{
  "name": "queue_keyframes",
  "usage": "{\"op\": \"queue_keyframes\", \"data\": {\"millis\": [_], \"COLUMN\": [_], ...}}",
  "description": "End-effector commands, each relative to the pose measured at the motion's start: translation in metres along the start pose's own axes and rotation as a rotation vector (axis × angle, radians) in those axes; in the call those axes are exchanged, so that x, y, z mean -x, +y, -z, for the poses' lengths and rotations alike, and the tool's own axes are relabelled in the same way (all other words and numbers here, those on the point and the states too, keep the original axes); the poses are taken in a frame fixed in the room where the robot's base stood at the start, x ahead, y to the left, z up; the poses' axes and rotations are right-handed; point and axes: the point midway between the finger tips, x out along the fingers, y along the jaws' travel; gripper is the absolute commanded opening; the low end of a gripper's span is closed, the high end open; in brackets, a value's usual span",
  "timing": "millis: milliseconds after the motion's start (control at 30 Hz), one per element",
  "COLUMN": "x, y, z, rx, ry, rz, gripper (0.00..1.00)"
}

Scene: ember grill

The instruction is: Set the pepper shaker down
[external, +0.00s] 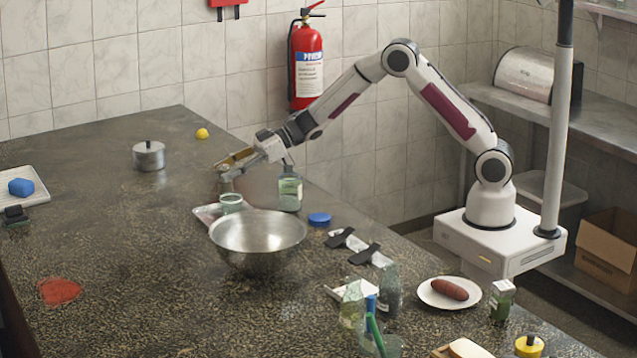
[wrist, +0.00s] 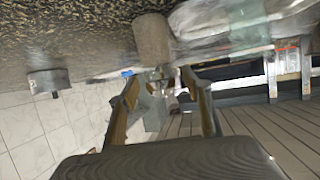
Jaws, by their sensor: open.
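A small grey cylinder (external: 226,184), probably the pepper shaker, stands on the dark counter (external: 130,240) behind the glass jar. It also shows in the wrist view (wrist: 152,40), where the picture is upside down and the counter is at the top. My gripper (external: 236,166) is low over the counter at the cylinder, with its fingers apart. In the wrist view my open fingers (wrist: 160,80) point toward the cylinder, which appears just beyond the tips. I cannot tell whether a finger touches it.
A green bottle (external: 290,191), glass jar (external: 231,203) and large metal bowl (external: 258,238) crowd the near side of my gripper. A lidded pot (external: 149,156) and yellow ball (external: 202,133) stand farther left. The counter between the pot and the red patch (external: 60,291) is clear.

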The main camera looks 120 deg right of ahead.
Motion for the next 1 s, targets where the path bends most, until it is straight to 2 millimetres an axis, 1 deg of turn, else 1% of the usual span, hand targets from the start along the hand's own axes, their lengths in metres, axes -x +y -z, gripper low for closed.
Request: {"op": "queue_keyframes", "data": {"millis": [33,167,633,667,700,767,800,833,867,1000], "x": [-0.0034,-0.0068,-0.0068,-0.0068,-0.0067,-0.0067,-0.0067,-0.0067,-0.0067,-0.0066], "y": [-0.0001,0.0001,-0.0001,-0.0001,-0.0001,-0.0001,-0.0001,-0.0001,-0.0001,0.0000], "z": [-0.0008,-0.0001,-0.0001,-0.0001,-0.0001,-0.0001,-0.0002,-0.0002,-0.0002,0.0007], "rx": [-0.001,0.000,0.000,0.000,0.000,0.000,0.000,0.000,0.000,0.000], "ry": [-0.001,0.000,0.000,0.000,0.000,0.000,0.000,0.000,0.000,0.001], "rz": [0.000,-0.001,0.000,0.000,0.000,0.000,0.000,0.000,0.000,-0.001], "gripper": [0.49,0.49,0.49,0.47,0.36,0.21,0.10,0.02,0.01,0.00]}}
